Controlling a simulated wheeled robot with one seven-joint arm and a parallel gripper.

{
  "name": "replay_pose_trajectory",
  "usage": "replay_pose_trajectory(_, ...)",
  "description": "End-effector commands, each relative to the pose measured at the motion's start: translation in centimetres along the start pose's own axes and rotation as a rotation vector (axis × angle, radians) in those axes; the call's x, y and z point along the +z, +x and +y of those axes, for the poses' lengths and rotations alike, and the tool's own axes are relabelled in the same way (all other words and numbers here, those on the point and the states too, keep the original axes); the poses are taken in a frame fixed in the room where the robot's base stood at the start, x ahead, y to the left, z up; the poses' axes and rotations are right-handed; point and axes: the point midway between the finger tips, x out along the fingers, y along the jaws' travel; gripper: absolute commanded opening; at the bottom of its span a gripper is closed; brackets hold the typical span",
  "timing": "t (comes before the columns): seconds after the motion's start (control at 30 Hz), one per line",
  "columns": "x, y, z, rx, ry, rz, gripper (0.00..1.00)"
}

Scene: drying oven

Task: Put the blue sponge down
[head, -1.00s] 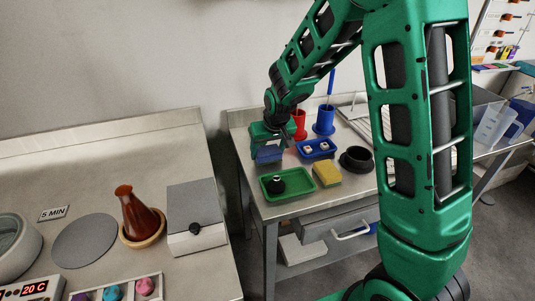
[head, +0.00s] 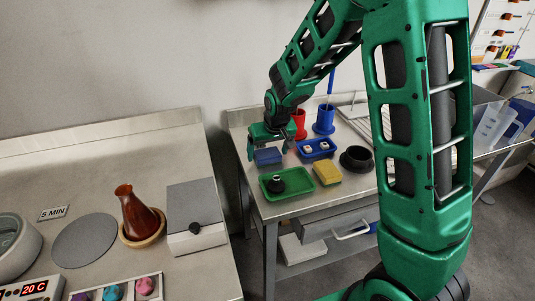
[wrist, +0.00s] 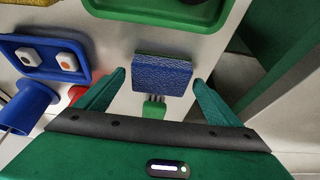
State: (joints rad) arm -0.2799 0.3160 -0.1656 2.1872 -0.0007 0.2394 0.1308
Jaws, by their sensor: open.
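The blue sponge (head: 267,156) lies on the small steel table, behind the green tray (head: 309,187). In the wrist view the sponge (wrist: 163,73) shows its blue top, with a darker edge on its far side. My gripper (head: 267,145) is open above and just behind the sponge. In the wrist view its two fingertips (wrist: 159,80) stand apart on either side of the sponge, with a gap on each side. Nothing is held between them.
A blue tray (head: 331,152) with two small white pieces stands right of the sponge. A yellow sponge (head: 327,173), a black round dish (head: 356,160), a red holder (head: 299,124) and a blue holder (head: 324,121) are nearby. The table's left edge is close to the sponge.

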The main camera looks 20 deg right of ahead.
Motion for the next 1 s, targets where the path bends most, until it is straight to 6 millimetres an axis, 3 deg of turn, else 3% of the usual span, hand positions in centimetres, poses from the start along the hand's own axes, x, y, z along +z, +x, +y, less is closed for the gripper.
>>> replay_pose_trajectory(0.4,-0.1,-7.3,-0.1,-0.002,0.0,0.005,0.88)
replay_pose_trajectory(0.6,-0.1,-10.0,-0.1,-0.001,-0.001,0.004,0.88)
replay_pose_trajectory(1.0,0.2,-11.3,0.3,0.002,0.004,-0.002,0.88)
